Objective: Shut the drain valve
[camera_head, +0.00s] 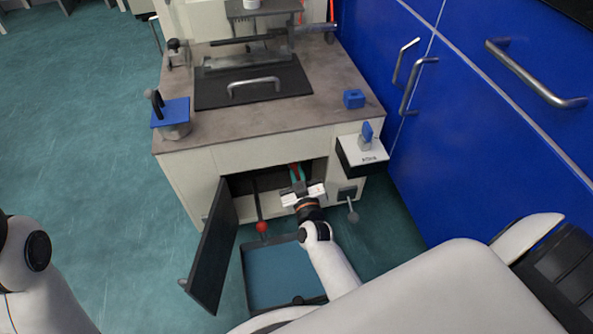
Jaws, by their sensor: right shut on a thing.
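The drain valve (295,172) shows as a small red and teal part inside the open lower compartment of the machine cabinet. My right gripper (299,187) reaches in at the compartment's opening, directly in front of the valve. Its jaws are shut on the valve's handle, and they hide most of it. How far the handle is turned cannot be made out. My left arm shows at the lower left edge, but its gripper is out of view.
The dark cabinet door (213,250) hangs open left of my right arm. A red-knobbed lever (262,227) stands close by on the left, a grey-knobbed one (352,215) on the right. A blue-floored tray (272,277) lies below. Blue cabinets (480,130) stand at right.

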